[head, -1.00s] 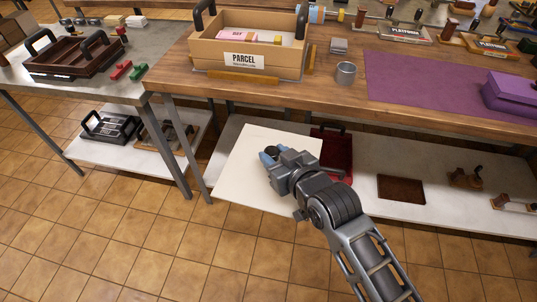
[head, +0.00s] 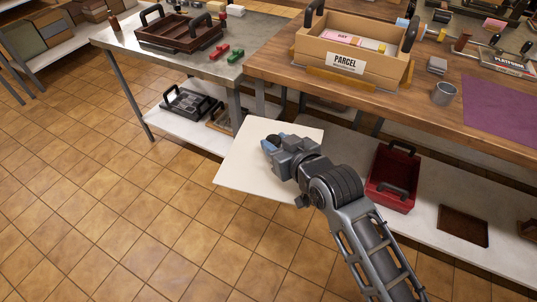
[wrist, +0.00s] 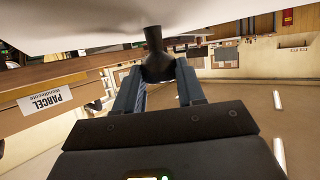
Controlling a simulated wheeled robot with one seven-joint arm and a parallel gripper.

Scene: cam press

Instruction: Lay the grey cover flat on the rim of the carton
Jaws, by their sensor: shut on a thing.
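The cover (head: 245,172) is a flat square panel that looks pale off-white in the head view. My gripper (head: 273,143) is shut on its dark knob (wrist: 155,50). The cover hangs in the air in front of the benches, clear of the carton. In the wrist view the cover (wrist: 80,22) fills the top edge. The carton (head: 318,46) is a tan open box labelled PARCEL on the wooden bench, up and right of the cover. Pink and yellow items show inside it, and black handles stand at its ends. Its label shows in the wrist view (wrist: 45,102).
A metal cup (head: 445,93) and a purple mat (head: 500,113) lie right of the carton. A red tray (head: 393,178) is on the lower shelf. A grey table (head: 120,42) with a brown tray (head: 180,32) stands left. The tiled floor at left is free.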

